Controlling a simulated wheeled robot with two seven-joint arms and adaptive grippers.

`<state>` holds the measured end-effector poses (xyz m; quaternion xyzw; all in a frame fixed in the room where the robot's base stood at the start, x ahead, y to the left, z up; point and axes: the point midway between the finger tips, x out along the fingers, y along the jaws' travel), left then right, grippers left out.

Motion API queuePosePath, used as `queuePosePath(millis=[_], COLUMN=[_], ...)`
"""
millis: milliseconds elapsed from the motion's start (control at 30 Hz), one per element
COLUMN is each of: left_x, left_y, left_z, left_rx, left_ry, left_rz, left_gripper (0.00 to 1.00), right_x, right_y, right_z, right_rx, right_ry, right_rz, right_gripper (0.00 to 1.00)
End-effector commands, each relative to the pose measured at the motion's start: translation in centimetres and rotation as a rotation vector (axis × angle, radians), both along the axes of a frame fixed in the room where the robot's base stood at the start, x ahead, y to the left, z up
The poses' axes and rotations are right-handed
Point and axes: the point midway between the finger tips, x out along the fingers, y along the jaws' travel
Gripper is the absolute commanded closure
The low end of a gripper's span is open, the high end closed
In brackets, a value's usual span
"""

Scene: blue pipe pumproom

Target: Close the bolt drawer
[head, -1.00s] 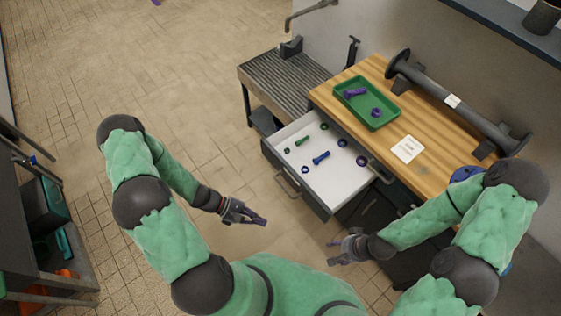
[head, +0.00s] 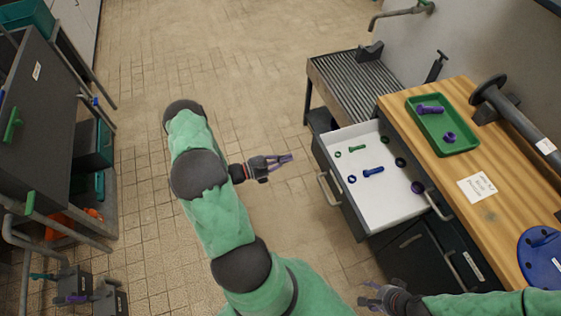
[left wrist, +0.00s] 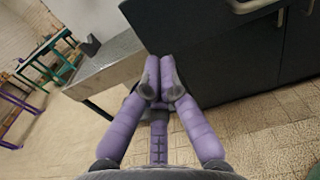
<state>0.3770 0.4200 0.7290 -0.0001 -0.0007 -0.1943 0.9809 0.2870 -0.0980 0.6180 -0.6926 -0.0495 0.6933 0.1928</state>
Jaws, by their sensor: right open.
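The bolt drawer (head: 386,214) stands pulled out of the workbench, its white inside showing. Its dark front faces the lower left and carries a bar handle (head: 328,188). Inside lie a green bolt (head: 356,149), a blue bolt (head: 373,171) and several nuts or rings. My left gripper (head: 288,159) is over the floor, left of the drawer front and clear of it. In the left wrist view its purple fingers (left wrist: 160,78) converge with nothing seen between them; whether they are shut is unclear. My right gripper (head: 366,297) is open and empty, below the drawer and apart from it.
The wooden worktop (head: 500,225) holds a green tray (head: 466,147) with purple parts, a white card (head: 477,187) and a blue flange (head: 543,255). A ribbed metal table (head: 350,85) stands behind the drawer. Dark shelving (head: 45,110) is at left. Floor between is clear.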

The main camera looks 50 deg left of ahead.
Motion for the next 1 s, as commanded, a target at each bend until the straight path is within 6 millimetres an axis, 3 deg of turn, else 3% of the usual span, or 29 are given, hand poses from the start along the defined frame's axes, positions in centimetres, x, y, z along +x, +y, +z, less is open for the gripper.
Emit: queuePosePath(millis=[300,500,1000], left_x=[5.4,7.5,8.3], left_y=[-2.4,-3.1,-3.4], left_z=[-0.2,-0.2,0.0], left_rx=[0.001,0.001,0.0], left_ry=[0.0,0.001,0.001], left_rz=[-0.004,-0.002,-0.001], left_gripper=[1.0,1.0,1.0], right_x=[0.0,0.0,0.0], right_y=[0.0,0.0,0.0], right_z=[-1.8,-2.6,-2.7], right_rx=[0.0,0.0,0.0], right_ry=[0.0,0.0,0.0], right_rz=[0.0,0.0,0.0], right_gripper=[0.42,0.42,0.42])
